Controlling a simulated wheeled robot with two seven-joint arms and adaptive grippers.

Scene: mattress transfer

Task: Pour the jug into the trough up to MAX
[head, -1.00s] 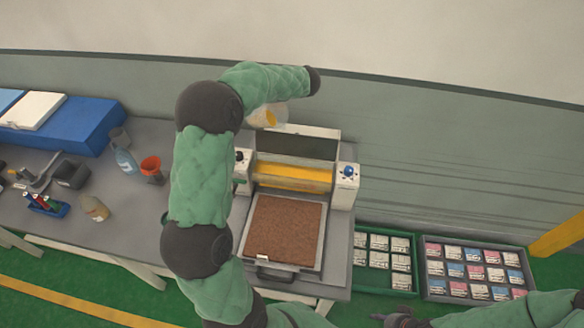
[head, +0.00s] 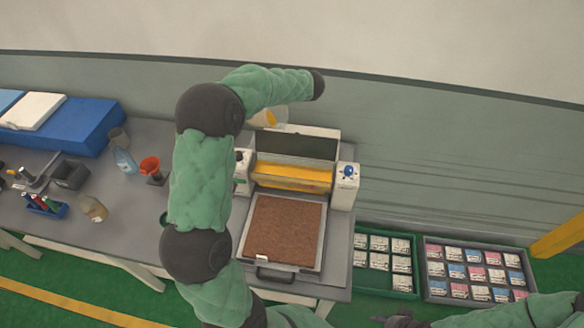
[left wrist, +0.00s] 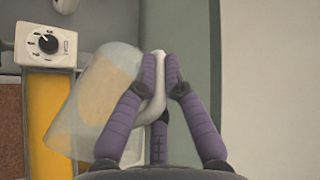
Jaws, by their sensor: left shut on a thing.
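The jug (left wrist: 97,95) is clear with pale orange liquid inside and looks tilted in the left wrist view. In the head view it shows partly (head: 271,117) beside my left arm, behind the machine. My left gripper (left wrist: 163,75) has its purple fingers shut on the jug's white handle. The gripper itself is hidden by my arm in the head view. The trough (head: 292,176) is a yellow-orange strip across the machine; it also shows in the left wrist view (left wrist: 50,105). Its MAX mark cannot be made out. My right gripper (head: 402,320) is partly in view at the bottom edge, its fingers unclear.
A brown board (head: 285,230) lies in a tray before the trough. Knob boxes (head: 345,186) flank the trough. Crates of cards (head: 478,248) sit right.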

